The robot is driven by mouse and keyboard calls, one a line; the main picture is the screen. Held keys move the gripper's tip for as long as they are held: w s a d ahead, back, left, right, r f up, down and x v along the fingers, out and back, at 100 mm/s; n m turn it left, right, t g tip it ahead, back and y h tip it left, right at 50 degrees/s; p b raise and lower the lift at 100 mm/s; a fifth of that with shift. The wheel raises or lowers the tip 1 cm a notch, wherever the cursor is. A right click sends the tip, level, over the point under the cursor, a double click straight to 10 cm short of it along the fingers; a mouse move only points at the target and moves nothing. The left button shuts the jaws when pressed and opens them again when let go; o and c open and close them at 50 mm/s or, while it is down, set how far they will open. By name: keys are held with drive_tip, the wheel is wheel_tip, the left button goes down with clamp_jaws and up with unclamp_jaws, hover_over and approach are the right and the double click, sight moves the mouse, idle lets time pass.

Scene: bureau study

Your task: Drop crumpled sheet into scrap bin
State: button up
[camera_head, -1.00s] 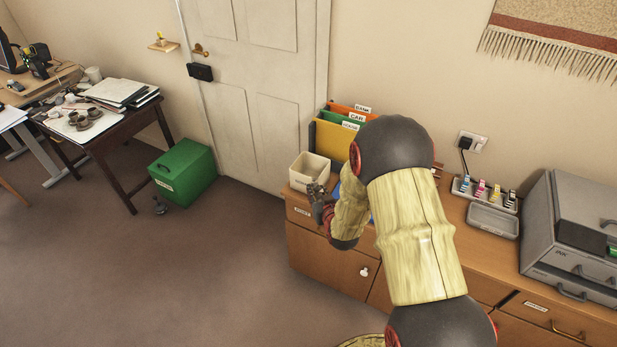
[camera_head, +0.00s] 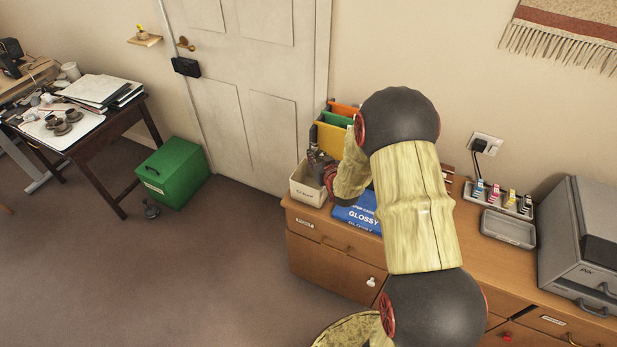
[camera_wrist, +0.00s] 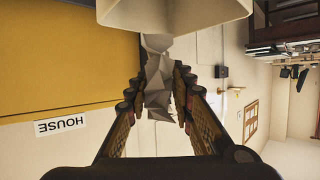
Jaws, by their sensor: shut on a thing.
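The scrap bin (camera_head: 307,191) is a small cream open box labelled SCRAP at the left end of the wooden cabinet. My gripper (camera_head: 316,160) is at the bin's back edge in the head view, partly hidden by my arm. In the wrist view, my gripper (camera_wrist: 161,85) is shut on the crumpled sheet (camera_wrist: 158,75), a pale grey faceted wad between the fingers. The bin (camera_wrist: 175,12) shows at the top of that view, and the sheet's far end meets its rim line. I cannot tell whether the sheet is inside the rim. The sheet is not discernible in the head view.
Upright folders, including a yellow one (camera_wrist: 65,60) labelled HOUSE, stand close beside my gripper. A blue GLOSSY pack (camera_head: 358,214) lies in front. An ink bottle tray (camera_head: 497,197), an empty grey tray (camera_head: 508,229) and a printer (camera_head: 585,245) are to the right.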

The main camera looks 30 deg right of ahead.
drive_tip(key=shift+f+b, duration=1.45)
drive_tip(key=shift+f, duration=1.45)
drive_tip(key=o, duration=0.8)
drive_tip(key=shift+o, duration=0.2)
drive_tip(key=shift+s, duration=0.1)
drive_tip(key=v, duration=1.2)
